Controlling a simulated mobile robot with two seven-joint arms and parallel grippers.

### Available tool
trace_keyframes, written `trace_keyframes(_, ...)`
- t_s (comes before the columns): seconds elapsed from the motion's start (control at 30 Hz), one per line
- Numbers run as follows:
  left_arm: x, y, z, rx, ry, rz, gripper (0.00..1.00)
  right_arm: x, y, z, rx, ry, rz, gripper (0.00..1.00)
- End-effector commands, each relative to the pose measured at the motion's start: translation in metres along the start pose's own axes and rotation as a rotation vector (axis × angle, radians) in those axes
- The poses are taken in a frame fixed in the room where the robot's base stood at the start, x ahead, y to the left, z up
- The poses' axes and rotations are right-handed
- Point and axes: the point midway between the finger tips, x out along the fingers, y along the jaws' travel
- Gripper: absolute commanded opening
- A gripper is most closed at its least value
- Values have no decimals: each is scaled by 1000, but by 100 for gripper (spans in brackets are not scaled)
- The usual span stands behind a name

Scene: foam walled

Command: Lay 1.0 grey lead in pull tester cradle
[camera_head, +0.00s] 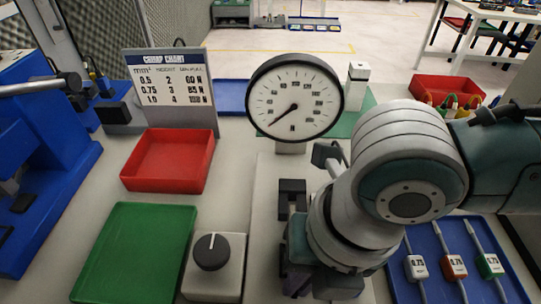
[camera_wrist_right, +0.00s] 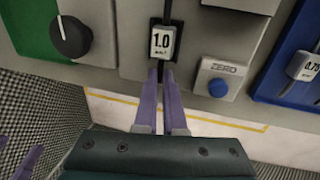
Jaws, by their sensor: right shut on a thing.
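The grey lead with its white 1.0 tag (camera_wrist_right: 162,43) shows in the right wrist view, lying over the grey base of the pull tester. My right gripper (camera_wrist_right: 162,76) has its purple fingers shut on the lead just below the tag. In the head view my right gripper (camera_head: 297,275) is low in the middle, mostly hidden under my wrist, and the tag is hidden. The pull tester's dial (camera_head: 295,97) stands behind, above a dark cradle block (camera_head: 292,188). Whether the lead touches the cradle cannot be told. My left gripper is not in view.
A blue tray (camera_head: 452,238) at right holds several tagged 0.75 leads. A red bin (camera_head: 165,160), an empty green tray (camera_head: 135,252) and a knob box (camera_head: 213,262) stand at left. A blue ZERO button (camera_wrist_right: 218,87) sits right of my fingers. A crimp chart (camera_head: 170,85) stands behind.

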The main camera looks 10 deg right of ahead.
Motion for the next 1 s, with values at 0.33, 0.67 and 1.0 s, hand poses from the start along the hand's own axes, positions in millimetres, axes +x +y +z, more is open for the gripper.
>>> trace_keyframes(0.33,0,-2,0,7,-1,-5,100,0,0,0,0,0,0,42)
trace_keyframes(0.67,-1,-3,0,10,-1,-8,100,-5,0,0,0,0,0,42)
trace_keyframes(1.0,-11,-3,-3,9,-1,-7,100,-69,0,1,-1,-3,0,42)
